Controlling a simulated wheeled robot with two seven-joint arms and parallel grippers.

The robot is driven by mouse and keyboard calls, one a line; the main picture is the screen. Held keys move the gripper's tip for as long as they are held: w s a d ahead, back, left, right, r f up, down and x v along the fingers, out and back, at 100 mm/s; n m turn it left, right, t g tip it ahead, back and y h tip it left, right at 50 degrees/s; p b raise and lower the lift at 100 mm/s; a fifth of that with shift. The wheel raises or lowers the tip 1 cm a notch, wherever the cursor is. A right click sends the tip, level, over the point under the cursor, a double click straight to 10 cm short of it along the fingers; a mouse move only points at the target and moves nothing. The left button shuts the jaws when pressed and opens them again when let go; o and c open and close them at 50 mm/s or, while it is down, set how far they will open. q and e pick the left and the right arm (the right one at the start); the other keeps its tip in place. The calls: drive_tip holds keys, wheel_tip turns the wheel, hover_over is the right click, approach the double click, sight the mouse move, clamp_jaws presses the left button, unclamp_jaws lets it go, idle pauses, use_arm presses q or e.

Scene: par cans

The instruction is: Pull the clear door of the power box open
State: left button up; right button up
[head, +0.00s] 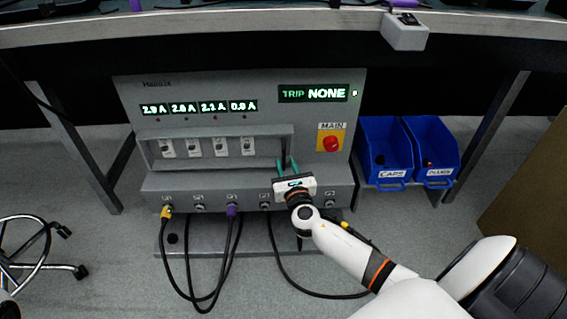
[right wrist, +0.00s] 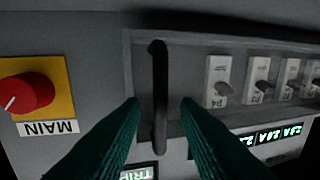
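The grey power box (head: 215,90) stands under the bench in the head view. Its clear door (head: 215,165) covers a row of breaker switches and looks shut. In the right wrist view, upside down, the door (right wrist: 200,125) has a dark upright bar handle (right wrist: 160,95) near one end. My right gripper (head: 288,163) is at the door's right end in the head view. Its two green fingers (right wrist: 160,112) are open, one on each side of the handle, with gaps showing. The handle is hidden behind the gripper in the head view. My left gripper is not in view.
A red MAIN knob (head: 331,144) on a yellow plate sits right of the door. Blue bins (head: 385,150) stand to the right. Cables (head: 190,260) hang from the lower sockets. A bench leg (head: 90,165) stands at the left.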

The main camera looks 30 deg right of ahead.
sight(284, 161)
drive_tip(key=shift+b+x, duration=0.35)
drive_tip(key=shift+x, duration=1.25)
clamp_jaws()
